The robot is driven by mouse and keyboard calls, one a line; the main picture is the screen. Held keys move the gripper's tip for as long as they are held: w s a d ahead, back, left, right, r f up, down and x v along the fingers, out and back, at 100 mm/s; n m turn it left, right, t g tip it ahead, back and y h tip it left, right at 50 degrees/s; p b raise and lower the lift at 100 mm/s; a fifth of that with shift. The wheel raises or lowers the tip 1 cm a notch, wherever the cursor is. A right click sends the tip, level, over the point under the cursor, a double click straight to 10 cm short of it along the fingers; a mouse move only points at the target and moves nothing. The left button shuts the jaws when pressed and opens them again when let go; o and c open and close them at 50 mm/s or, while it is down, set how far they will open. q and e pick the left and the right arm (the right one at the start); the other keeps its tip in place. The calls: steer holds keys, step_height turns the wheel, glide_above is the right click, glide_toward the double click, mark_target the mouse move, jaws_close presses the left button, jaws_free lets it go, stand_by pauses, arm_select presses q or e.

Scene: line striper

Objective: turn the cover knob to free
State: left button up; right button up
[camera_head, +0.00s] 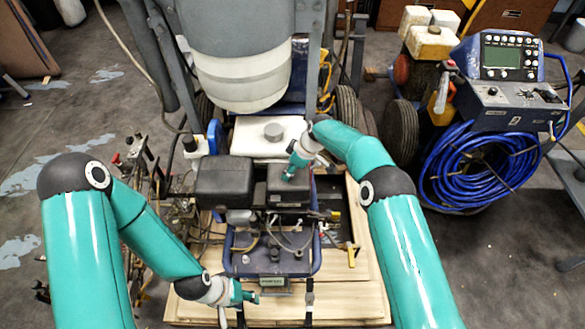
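The engine sits in the middle of the head view, with a black box-shaped cover (224,181) on its left and a smaller black cover (290,197) on its right. My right gripper (288,175) reaches down to the top of the right cover. I cannot make out a knob there; the fingertips hide that spot, and I cannot tell whether they touch or grip anything. My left gripper (252,297) is low at the front, beside the small display (272,282) on the blue frame. Its fingers are too small to judge.
A white tank (268,136) with a grey cap stands behind the engine, under a large hanging container (240,78). Hoses and levers crowd the left side. Wooden boards (345,300) lie below. A blue hose coil (480,165) and control panel (510,100) stand at right.

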steer(key=c, duration=0.7)
steer(key=shift+f+m+t+b, duration=0.15)
steer(key=shift+m+t+b, duration=0.15)
steer(key=shift+m+b, duration=0.7)
steer(key=shift+s+m+h+b, duration=0.1)
steer(key=shift+m+h+b, duration=0.2)
steer(key=shift+m+b, duration=0.4)
steer(key=shift+a+r+m+t, duration=0.1)
steer(key=shift+r+m+t, duration=0.1)
steer(key=shift+m+t, duration=0.35)
steer(key=o, duration=1.2)
steer(key=v, duration=1.2)
steer(key=shift+a, duration=0.15)
